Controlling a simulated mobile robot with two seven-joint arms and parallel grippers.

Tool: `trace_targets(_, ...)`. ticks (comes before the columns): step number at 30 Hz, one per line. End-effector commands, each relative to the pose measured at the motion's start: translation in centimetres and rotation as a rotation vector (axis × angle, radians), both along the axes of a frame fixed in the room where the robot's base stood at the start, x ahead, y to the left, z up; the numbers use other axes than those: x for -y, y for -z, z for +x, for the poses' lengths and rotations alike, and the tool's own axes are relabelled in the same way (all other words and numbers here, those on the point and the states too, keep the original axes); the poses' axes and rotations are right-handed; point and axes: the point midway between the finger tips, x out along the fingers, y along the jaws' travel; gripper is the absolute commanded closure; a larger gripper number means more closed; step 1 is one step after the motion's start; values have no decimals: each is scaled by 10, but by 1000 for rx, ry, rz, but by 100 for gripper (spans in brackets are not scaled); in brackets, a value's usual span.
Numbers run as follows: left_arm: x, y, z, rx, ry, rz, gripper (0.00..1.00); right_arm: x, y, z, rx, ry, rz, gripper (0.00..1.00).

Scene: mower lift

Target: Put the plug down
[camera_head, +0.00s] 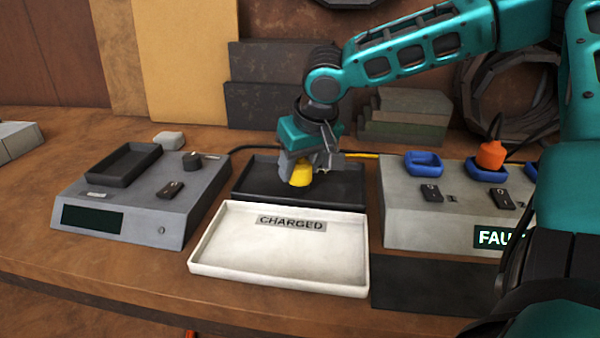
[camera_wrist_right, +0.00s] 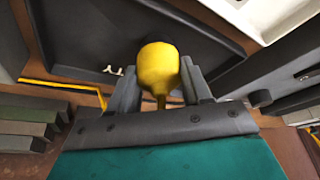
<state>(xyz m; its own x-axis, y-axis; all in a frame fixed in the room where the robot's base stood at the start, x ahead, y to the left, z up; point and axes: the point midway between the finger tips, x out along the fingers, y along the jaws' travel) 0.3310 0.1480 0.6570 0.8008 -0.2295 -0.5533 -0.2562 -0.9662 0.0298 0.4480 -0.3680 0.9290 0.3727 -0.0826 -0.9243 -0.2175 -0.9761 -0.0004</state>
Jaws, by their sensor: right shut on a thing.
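A yellow plug (camera_head: 301,175) is held between the fingers of my right gripper (camera_head: 312,170). The gripper is shut on it and points down over the dark tray (camera_head: 345,199) behind the white tray. In the right wrist view the yellow plug (camera_wrist_right: 158,68) sits between the two grey fingers, over the dark tray (camera_wrist_right: 60,15). A yellow cord (camera_head: 362,155) runs to the right from behind the gripper. I cannot tell whether the plug touches the tray floor. My left gripper is not in view.
A white tray (camera_head: 278,266) labelled "CHARGED" stands in front. A grey device with a black tray (camera_head: 125,165) is at left. At right, a grey box (camera_head: 440,232) carries blue cups (camera_head: 424,163), an orange plug (camera_head: 491,154) and a lit "FAU…" display, partly hidden by my arm.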

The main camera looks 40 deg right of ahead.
Motion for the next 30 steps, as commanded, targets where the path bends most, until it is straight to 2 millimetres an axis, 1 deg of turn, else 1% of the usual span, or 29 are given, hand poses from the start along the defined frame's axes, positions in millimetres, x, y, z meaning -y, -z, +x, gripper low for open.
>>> trace_targets(1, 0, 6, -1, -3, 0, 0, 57, 0, 8, 0, -1, -1, -1, 84)
trace_targets(2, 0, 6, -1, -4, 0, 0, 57, 0, 9, 0, 0, -1, -1, 84)
trace_targets(8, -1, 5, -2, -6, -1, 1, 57, 0, 8, 0, 1, 0, 0, 84)
trace_targets(13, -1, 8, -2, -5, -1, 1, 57, 0, 13, 0, 0, 0, 0, 84)
trace_targets(14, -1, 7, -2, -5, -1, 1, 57, 0, 11, 0, 0, 0, 0, 48)
trace_targets(15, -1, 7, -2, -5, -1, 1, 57, 0, 11, 0, 0, 0, 0, 45)
trace_targets(21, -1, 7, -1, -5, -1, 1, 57, 0, 11, 0, 0, 0, 0, 26)
trace_targets(27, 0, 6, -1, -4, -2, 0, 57, 0, 11, 0, 0, 0, 0, 26)
trace_targets(30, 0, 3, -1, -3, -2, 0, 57, 0, 6, 0, 1, 0, 0, 26)
